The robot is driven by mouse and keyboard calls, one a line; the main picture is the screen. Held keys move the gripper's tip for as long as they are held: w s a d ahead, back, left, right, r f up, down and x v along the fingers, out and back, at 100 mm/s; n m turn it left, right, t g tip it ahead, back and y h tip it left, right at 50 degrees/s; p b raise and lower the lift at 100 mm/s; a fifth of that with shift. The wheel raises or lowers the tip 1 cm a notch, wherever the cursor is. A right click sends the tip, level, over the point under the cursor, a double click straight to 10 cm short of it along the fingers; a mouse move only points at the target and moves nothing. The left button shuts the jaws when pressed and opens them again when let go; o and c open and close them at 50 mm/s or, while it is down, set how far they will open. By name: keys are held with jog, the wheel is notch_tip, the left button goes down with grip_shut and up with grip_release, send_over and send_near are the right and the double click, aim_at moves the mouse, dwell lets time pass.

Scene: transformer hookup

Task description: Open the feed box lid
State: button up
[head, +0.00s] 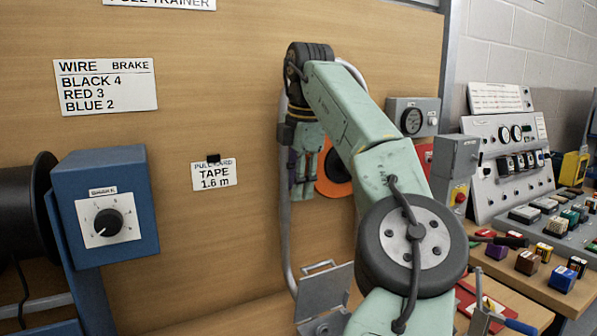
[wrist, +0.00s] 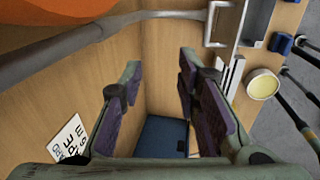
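A small grey metal box (head: 326,289) with a wire handle (head: 318,267) along its top edge sits low on the wooden board, at the lower end of a bent grey conduit; I take it to be the feed box. I cannot tell clearly whether its lid is open or shut. In the wrist view a grey frame-like handle (wrist: 222,24) shows at the top right, where the conduit ends. My gripper (head: 299,192) points down in front of the board, above the grey box and apart from it. In the wrist view its two padded fingers (wrist: 160,82) are spread with nothing between them.
The grey conduit (head: 286,215) runs close beside my gripper. An orange disc (head: 333,175) is behind it. A blue brake box (head: 103,205) stands at the left. A control panel (head: 510,150) and several coloured blocks fill the right bench.

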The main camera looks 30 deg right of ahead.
jog(key=shift+s+r, duration=0.15)
jog(key=shift+r, duration=0.65)
jog(key=shift+s+r, duration=0.15)
jog(key=shift+r, duration=0.65)
jog(key=shift+c, duration=0.6)
